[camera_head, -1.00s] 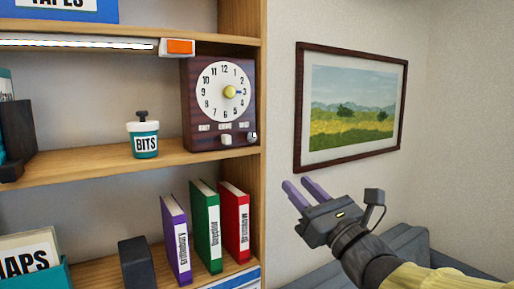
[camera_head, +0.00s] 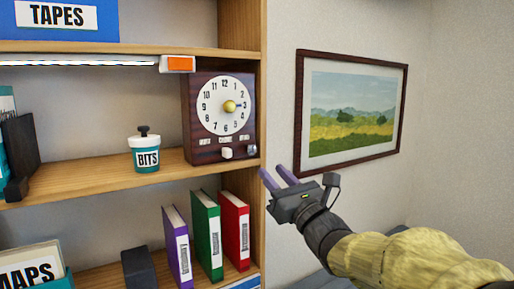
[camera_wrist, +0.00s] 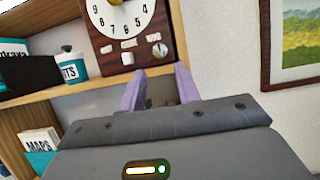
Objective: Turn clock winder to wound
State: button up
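The clock (camera_head: 190,115) is a dark wooden box with a white numbered dial (camera_head: 214,118), at the right end of the middle shelf. A yellow knob (camera_head: 229,106) sits at the dial's centre, with a small blue pointer towards the 3. Below the dial are three small labels, a white slider or button (camera_head: 227,152) and a small silver knob (camera_head: 251,150) at the lower right. The silver knob also shows in the wrist view (camera_wrist: 160,50). My gripper (camera_head: 270,171) is open and empty, its purple fingers apart, below and in front of the clock's lower right corner.
The shelf's right upright (camera_head: 258,215) stands close to my fingertips. A framed picture (camera_head: 297,120) hangs on the wall to the right. A BITS jar (camera_head: 146,152) stands left of the clock; purple, green and red binders (camera_head: 207,235) stand below.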

aim_at(253, 150)
jog(key=p+x, duration=0.3)
jog(key=x, duration=0.5)
jog(key=shift+w+a, duration=0.1)
jog(key=shift+w, duration=0.1)
jog(key=c, duration=0.7)
